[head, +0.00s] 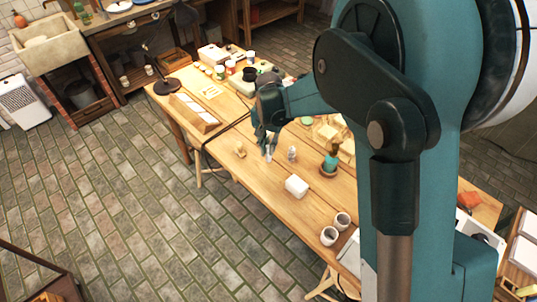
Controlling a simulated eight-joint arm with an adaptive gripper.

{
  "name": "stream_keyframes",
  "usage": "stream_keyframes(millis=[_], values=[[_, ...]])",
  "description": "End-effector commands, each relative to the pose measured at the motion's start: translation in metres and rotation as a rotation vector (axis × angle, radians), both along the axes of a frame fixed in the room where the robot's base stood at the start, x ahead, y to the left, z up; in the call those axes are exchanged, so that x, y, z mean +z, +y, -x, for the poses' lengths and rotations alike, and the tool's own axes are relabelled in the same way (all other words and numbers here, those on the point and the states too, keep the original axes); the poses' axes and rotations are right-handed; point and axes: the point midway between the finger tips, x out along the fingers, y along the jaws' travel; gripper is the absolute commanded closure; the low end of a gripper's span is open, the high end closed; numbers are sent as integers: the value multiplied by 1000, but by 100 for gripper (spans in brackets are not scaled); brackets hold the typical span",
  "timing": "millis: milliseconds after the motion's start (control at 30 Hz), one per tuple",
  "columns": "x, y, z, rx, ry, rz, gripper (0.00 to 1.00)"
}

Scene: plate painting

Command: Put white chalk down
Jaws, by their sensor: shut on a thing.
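My gripper (267,143) is over the middle of the wooden table (262,190), pointing down, with its fingers shut. A small pale piece, which looks like the white chalk (269,156), shows right below the fingertips. It is too small to tell whether its lower end touches the table. A small pale grey-white object (292,154) stands just right of the gripper. A white block-like box (297,186) lies on the table nearer the front, below and right of the gripper.
A small tan figure (240,150) stands left of the gripper. A potted plant (329,164) and yellowish blocks (333,133) are to the right. Two cups (335,229) stand near the front. A compartment tray (194,113), desk lamp (167,86) and paint pots (231,67) are farther back.

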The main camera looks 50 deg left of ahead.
Motion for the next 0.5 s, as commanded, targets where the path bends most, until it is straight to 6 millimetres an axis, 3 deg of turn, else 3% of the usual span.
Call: stream_keyframes(millis=[500], values=[[-37,0,0,0,0,0,100]])
